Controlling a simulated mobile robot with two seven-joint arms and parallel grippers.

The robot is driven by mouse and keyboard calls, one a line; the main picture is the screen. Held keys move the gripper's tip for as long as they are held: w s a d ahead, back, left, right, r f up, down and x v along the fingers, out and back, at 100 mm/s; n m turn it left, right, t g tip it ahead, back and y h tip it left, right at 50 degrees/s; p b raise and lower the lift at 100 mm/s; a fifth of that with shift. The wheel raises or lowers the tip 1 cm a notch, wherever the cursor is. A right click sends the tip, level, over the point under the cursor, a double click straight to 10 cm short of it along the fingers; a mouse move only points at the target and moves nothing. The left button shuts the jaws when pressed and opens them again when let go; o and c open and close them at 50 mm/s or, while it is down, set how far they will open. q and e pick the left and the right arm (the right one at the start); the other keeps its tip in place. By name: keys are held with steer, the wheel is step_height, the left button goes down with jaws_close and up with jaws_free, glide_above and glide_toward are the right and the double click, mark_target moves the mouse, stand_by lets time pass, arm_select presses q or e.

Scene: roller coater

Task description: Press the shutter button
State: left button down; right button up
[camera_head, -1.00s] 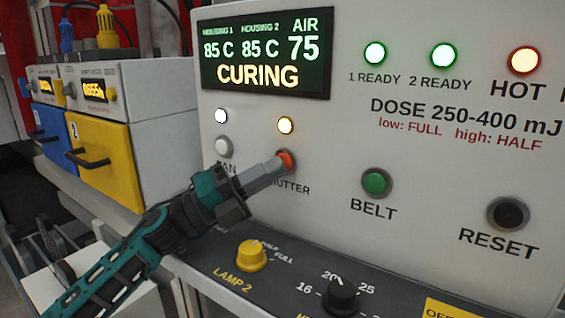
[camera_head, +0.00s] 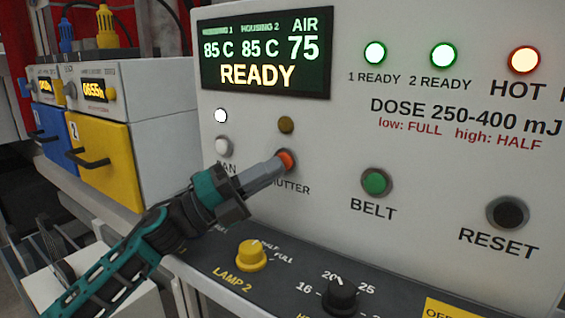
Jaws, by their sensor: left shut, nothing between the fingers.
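The orange shutter button (camera_head: 288,159) is on the white panel, above the partly covered label "SHUTTER". My left gripper (camera_head: 278,166) is shut and empty, with its fingertips at the button, covering its lower left part. They look to be touching it; how far the button is pressed I cannot tell. The lamp above the button (camera_head: 286,125) is dark amber, unlit. The display (camera_head: 265,50) reads "READY", with 85 C, 85 C and AIR 75. My right gripper is not in view.
A white fan button (camera_head: 223,146) is close left, its label partly hidden, under a lit white lamp (camera_head: 221,115). A green BELT button (camera_head: 376,182) and black RESET button (camera_head: 508,213) are to the right. A yellow LAMP 2 knob (camera_head: 251,255) and black knob (camera_head: 341,295) stand below.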

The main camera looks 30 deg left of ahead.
arm_select(q)
steer(key=shift+s, duration=0.5)
steer(key=s, duration=0.5)
steer(key=shift+a, duration=0.25)
stand_by(0.8)
